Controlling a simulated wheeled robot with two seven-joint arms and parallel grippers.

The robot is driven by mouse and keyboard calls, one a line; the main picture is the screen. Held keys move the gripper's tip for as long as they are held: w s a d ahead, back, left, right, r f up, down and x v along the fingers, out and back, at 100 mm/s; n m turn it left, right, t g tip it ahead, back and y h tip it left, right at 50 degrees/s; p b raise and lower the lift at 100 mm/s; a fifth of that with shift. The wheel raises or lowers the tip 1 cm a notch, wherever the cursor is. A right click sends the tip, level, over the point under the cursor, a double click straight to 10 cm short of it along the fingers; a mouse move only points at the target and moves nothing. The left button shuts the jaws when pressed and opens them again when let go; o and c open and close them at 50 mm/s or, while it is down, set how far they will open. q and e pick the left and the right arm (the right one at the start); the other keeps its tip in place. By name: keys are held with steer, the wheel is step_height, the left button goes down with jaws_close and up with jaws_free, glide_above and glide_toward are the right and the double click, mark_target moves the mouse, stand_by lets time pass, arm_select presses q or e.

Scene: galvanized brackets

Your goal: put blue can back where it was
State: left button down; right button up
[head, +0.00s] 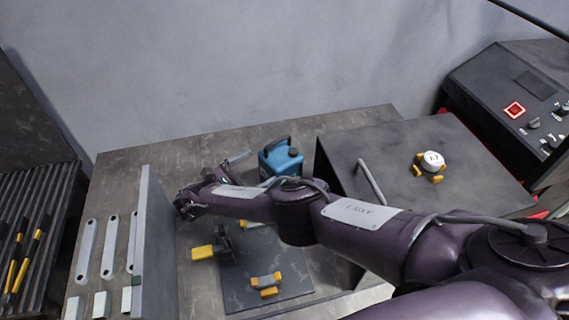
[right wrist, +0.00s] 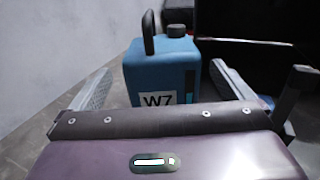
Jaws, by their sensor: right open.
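The blue can (head: 278,163), with a dark handle and cap, stands upright on the grey workbench, left of a dark raised box. My right gripper (head: 253,170) reaches it from the left, with my forearm crossing in front. In the right wrist view, the blue can (right wrist: 160,70), with a W7 label, stands ahead between the lines of the two spread fingers of my right gripper (right wrist: 162,72). Gaps show on both sides of it. Its lower part is hidden by the gripper body. My left gripper is not in view.
A dark box (head: 420,145) with a handle carries a white-topped yellow part (head: 432,162). A grey upright plate (head: 156,250) stands at left near slotted brackets (head: 87,250). A dark mat (head: 245,283) holds a yellow-and-grey piece (head: 267,284). A control panel (head: 520,90) is far right.

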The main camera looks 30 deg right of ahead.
mark_target(276, 158)
steer(key=d, duration=0.4)
steer(key=w+d, duration=0.1)
steer(key=d, duration=0.2)
steer(key=shift+f, duration=0.25)
steer(key=c, duration=1.7)
steer(key=shift+r, duration=0.15)
steer(key=shift+c, duration=0.3)
steer(key=shift+d+r, duration=0.1)
